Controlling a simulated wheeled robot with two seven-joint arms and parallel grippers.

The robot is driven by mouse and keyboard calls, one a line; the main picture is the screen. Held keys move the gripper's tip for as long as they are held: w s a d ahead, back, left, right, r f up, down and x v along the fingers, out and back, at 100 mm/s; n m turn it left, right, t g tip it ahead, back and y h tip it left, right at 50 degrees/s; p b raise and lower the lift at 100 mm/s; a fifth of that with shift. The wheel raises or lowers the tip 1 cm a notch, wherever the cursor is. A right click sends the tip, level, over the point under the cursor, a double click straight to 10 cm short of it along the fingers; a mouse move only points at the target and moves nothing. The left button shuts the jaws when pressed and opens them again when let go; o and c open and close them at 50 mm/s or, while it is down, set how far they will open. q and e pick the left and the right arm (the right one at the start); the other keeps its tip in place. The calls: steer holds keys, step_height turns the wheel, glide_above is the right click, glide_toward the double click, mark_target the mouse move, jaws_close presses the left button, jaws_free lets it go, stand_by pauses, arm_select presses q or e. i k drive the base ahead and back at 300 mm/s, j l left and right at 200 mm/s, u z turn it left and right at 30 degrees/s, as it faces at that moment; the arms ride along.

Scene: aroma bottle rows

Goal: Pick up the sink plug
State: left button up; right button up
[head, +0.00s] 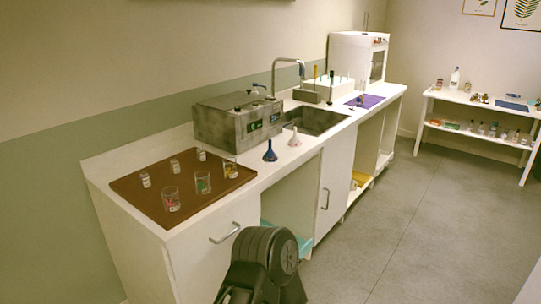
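I cannot make out a sink plug anywhere in the head view. The metal sink (318,121) is set into the white counter, and its basin floor is mostly in shadow. A curved metal faucet (288,61) stands behind it. A small blue funnel-shaped item (270,151) and a pale one (294,137) stand on the counter in front of the metal box. Neither of my grippers shows; only a dark rounded part, likely of my arm, shows at the bottom.
A brown tray (150,201) at the counter's near end holds glasses and small jars. A grey metal box (222,128) stands left of the sink. A purple mat (372,101) and white cabinet (345,58) are farther back. A shelf (470,98) holds bottles; grey floor between is clear.

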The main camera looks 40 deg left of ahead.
mark_target(331, 72)
steer(key=i+u, duration=0.1)
steer(key=u, duration=0.5)
steer(key=i+l+u, duration=0.85)
steer(key=i+l, duration=0.85)
steer(key=l, duration=0.3)
steer(key=j+u, duration=0.05)
